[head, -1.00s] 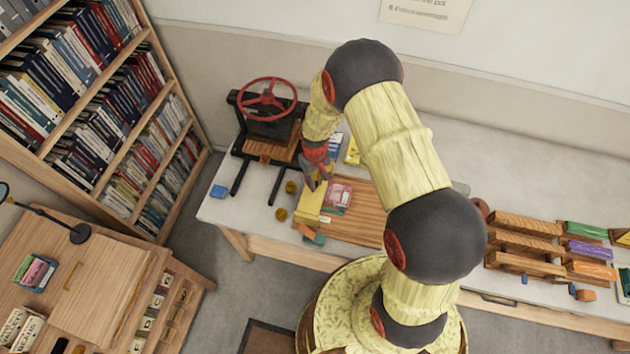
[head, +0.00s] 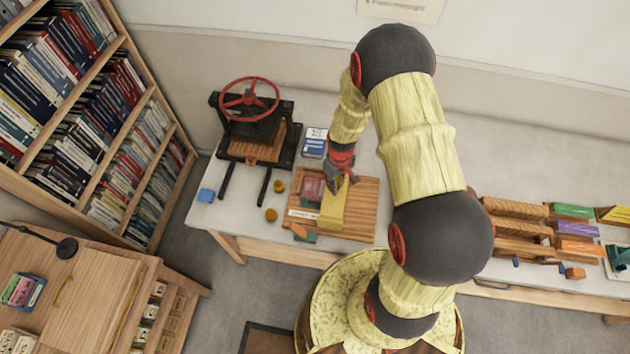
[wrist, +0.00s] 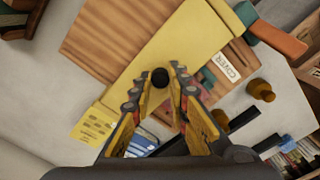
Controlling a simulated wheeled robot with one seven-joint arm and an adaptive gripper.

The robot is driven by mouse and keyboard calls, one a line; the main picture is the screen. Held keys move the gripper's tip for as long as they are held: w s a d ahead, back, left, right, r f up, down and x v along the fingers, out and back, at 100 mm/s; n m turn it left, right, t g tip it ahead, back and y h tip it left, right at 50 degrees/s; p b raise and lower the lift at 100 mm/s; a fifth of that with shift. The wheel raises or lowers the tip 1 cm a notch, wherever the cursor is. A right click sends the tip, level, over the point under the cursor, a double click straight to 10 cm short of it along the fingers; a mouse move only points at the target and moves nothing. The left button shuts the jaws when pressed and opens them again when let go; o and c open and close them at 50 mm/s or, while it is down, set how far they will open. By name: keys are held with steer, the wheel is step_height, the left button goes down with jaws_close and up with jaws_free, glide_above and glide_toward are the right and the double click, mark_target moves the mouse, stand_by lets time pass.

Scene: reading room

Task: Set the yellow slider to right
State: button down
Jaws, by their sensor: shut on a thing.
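The yellow slider (head: 332,212) is a flat yellow plank lying across a striped wooden board (head: 364,207) on the table. It lies near the board's middle, with bare wood to its right and a dark red and pink area (head: 311,190) uncovered to its left. My gripper (head: 338,184) is over the slider's far part. In the wrist view the slider (wrist: 185,45) runs up and right, and its round black knob (wrist: 160,77) sits between the fingertips. My gripper is shut on this knob.
A black press with a red wheel (head: 249,100) stands left of the board. A blue book (head: 314,147) lies behind it, and two brass knobs (head: 271,215) lie left. Wooden racks with coloured blocks (head: 520,228) stand at right, beyond my arm.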

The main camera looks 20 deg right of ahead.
steer(key=s+d, duration=0.6)
steer(key=d, duration=0.3)
steer(key=shift+b, duration=0.3)
steer(key=shift+s, duration=0.1)
steer(key=c, duration=2.2)
jaws_free()
steer(key=o, duration=0.4)
steer(key=shift+s+d, duration=0.1)
steer(key=shift+d, duration=0.1)
steer(key=shift+o, duration=0.6)
steer(key=shift+a, duration=0.1)
step_height(320, 180, up, 12)
